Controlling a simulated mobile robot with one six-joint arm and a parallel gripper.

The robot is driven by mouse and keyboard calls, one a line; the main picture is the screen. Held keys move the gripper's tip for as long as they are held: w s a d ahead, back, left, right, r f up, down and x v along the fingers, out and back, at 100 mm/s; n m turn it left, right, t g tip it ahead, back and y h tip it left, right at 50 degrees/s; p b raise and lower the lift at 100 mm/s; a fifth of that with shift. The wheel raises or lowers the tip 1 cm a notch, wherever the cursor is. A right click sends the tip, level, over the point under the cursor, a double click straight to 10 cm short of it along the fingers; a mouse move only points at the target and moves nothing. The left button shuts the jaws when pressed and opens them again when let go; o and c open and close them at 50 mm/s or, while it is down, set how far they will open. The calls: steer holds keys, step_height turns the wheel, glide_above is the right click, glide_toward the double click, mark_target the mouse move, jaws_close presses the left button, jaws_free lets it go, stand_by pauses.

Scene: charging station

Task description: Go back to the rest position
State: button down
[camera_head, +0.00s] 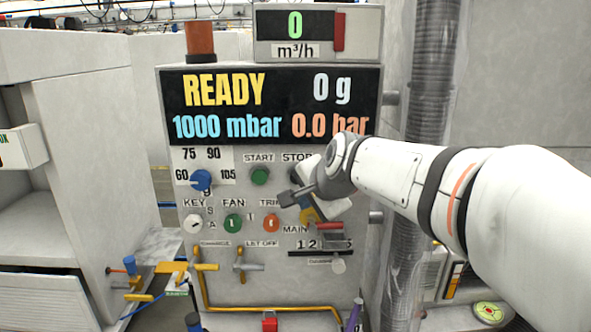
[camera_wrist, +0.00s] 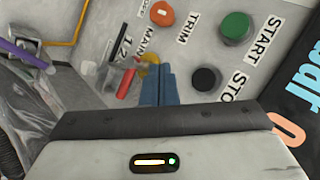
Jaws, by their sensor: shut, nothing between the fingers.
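My gripper (camera_head: 288,198) is in front of the control panel (camera_head: 352,262), over the area below the STOP label. My white arm reaches in from the right and hides part of the panel. In the wrist view, the blue-grey fingers (camera_wrist: 158,86) are together with nothing between them. The black STOP button (camera_wrist: 205,79) is right of the fingers and apart from them in the picture. The green START button (camera_wrist: 235,27) and orange TRIM knob (camera_wrist: 160,13) are further up. The yellow MAIN switch (camera_wrist: 150,60) shows just behind the fingertips.
The panel display (camera_head: 275,105) reads READY, 0 g, 1000 mbar and 0.0 bar. A red handle (camera_head: 330,226) sticks out near MAIN. Yellow valve handles (camera_head: 206,267) and pipe (camera_head: 204,292) are lower down. A grey cabinet (camera_head: 85,130) stands left; a ribbed hose (camera_head: 432,70) runs right.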

steer(key=s+d+f+n+g+h, duration=0.1)
steer(key=s+d+f+n+g, duration=0.2)
steer(key=s+d+f+n, duration=0.2)
steer(key=s+d+f+n+g+h, duration=0.2)
steer(key=s+d+f+n, duration=0.3)
steer(key=s+f, duration=0.6)
steer(key=s+d+g, duration=0.1)
steer(key=s, duration=0.6)
steer(key=shift+s+d+f+h, duration=0.15)
steer(key=shift+d+f+h, duration=0.1)
steer(key=shift+h, duration=0.05)
steer(key=c, duration=2.2)
jaws_free()
